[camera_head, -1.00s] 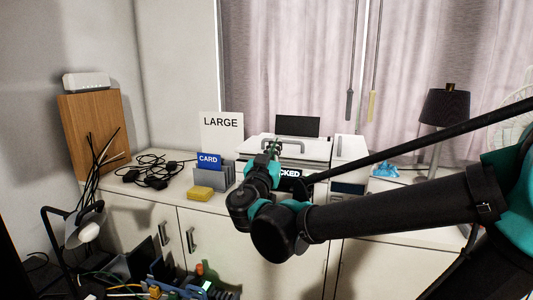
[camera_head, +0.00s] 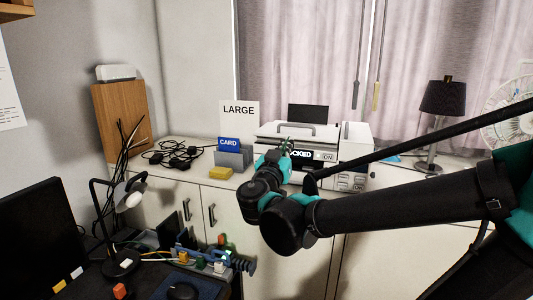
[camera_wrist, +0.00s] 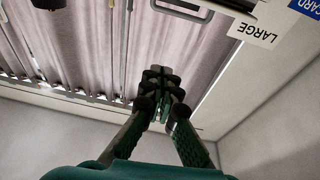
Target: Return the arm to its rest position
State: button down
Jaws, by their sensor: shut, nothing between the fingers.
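My gripper (camera_head: 287,146) shows in the head view at the end of my black and teal arm, in front of the white machine on the cabinet. In the wrist view its fingers (camera_wrist: 160,92) come together at the tips with nothing between them. The arm reaches in from the lower right and is bent at the wrist. The white machine (camera_head: 352,146) carries a partly hidden label ending in "OCKED" (camera_head: 299,154) and an "ON" mark. My gripper and wrist cover part of its left front.
A "LARGE" sign (camera_head: 239,113), a blue "CARD" sign (camera_head: 229,142) and a yellow block (camera_head: 214,173) stand left of my gripper. A dark lamp (camera_head: 443,100) is at right. A desk with a monitor (camera_head: 40,235), desk lamp (camera_head: 133,195) and power strip (camera_head: 200,262) lies at lower left.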

jog(key=s+d+f+g, duration=0.2)
jog(key=d+f+g, duration=0.3)
jog(key=d+f, duration=0.45)
jog(key=s+d+f+g, duration=0.2)
jog(key=d+f+g, duration=0.4)
jog(key=f, duration=0.6)
jog(key=s+a+f+n+g+y, duration=0.1)
jog(key=s+f+n+g+y, duration=0.1)
jog(key=s+f, duration=0.4)
jog(key=s+a+f+n+g+y, duration=0.1)
jog(key=s+f+y, duration=0.4)
jog(key=f, duration=0.5)
jog(key=shift+s+a+n+g, duration=0.3)
jog(key=shift+s+n+g, duration=0.1)
jog(key=shift+g, duration=0.2)
